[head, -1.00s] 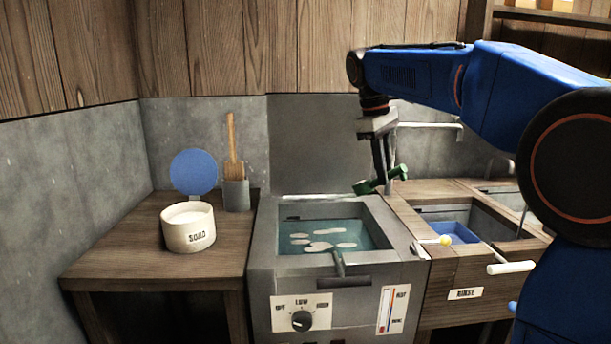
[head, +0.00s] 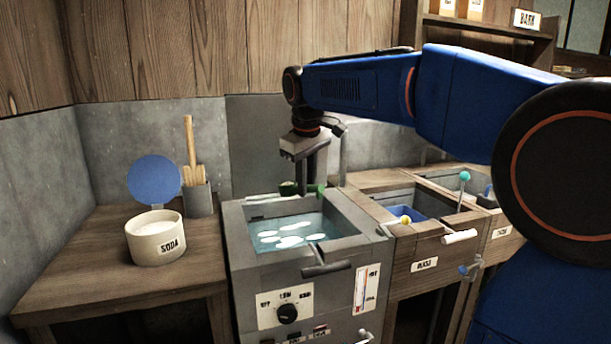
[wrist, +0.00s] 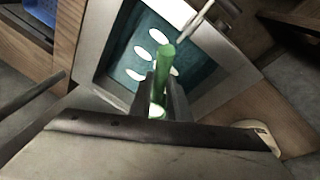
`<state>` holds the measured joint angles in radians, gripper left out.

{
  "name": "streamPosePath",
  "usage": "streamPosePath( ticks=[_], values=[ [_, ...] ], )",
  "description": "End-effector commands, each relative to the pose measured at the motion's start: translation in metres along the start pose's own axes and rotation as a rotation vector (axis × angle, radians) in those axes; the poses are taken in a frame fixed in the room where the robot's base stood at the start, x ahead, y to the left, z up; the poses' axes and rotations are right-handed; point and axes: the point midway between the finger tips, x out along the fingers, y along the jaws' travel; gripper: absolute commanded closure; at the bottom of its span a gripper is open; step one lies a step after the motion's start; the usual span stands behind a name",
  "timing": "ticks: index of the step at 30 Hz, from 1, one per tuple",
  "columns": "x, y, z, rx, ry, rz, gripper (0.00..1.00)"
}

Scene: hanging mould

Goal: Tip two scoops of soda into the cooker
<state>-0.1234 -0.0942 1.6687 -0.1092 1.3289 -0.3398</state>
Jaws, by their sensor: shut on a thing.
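The cooker (head: 349,248) is a grey box with an open top. It holds teal liquid (head: 317,232) with several white patches on it. My gripper (head: 307,190) is above the cooker's back part, shut on a green scoop (head: 288,189). In the wrist view, the scoop's green handle (wrist: 164,66) stands between the fingers (wrist: 163,95), over the liquid. The scoop's bowl is mostly hidden, so I cannot tell whether it holds soda. The cream soda crock (head: 156,243) stands on the left table with white powder inside and a blue round lid (head: 154,180) behind it.
A grey pot with a wooden brush (head: 194,170) stands behind the crock. The wooden left table (head: 90,270) is clear in front. Right of the cooker is a wooden sink unit (head: 430,248) with a blue tray (head: 395,212). A thin metal rod (wrist: 196,22) crosses the cooker's rim.

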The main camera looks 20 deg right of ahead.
Motion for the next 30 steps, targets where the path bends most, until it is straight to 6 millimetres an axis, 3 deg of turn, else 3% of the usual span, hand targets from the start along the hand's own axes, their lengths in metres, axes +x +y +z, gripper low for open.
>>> streamPosePath(
  ticks=[14, 30],
  values=[
    [0.006, 0.009, 0.003, 0.129, 0.012, -0.292, 1.00],
    [0.013, 0.020, 0.006, 0.329, 0.023, -0.766, 1.00]
  ],
)
